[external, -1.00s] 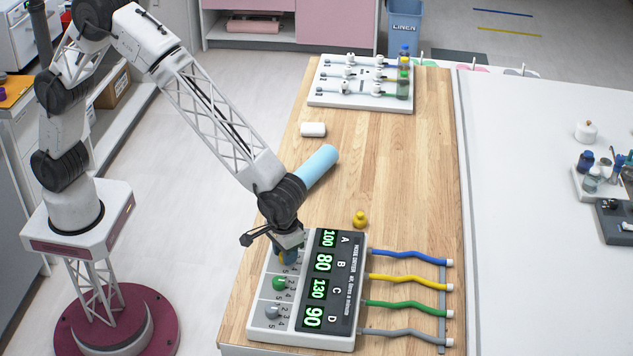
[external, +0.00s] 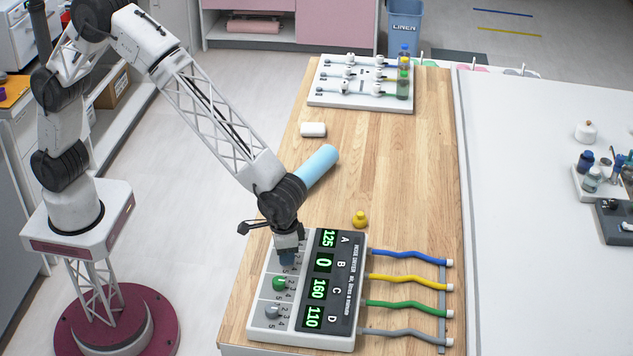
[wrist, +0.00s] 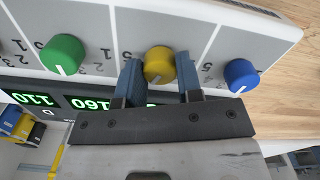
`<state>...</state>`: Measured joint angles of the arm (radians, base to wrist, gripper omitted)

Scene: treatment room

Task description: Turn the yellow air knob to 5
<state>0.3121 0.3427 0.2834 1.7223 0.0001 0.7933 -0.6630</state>
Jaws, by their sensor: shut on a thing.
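The yellow air knob (wrist: 158,62) sits on the sloped face of the white mixer box (external: 262,300). My gripper (wrist: 158,78) has its two blue-grey fingers on either side of the knob, shut on it. In the external view my gripper (external: 288,262) comes down from above and hides the yellow and blue knobs. The knob's printed numbers are mostly covered by the fingers, so I cannot read its setting. The display panel (external: 347,265) reads A 125, B 0, C 160 and D 110.
The green knob (wrist: 63,55) and blue knob (wrist: 241,75) flank the yellow one; a grey knob (external: 272,312) is lower. Coloured hoses (external: 405,279) run right from the box.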

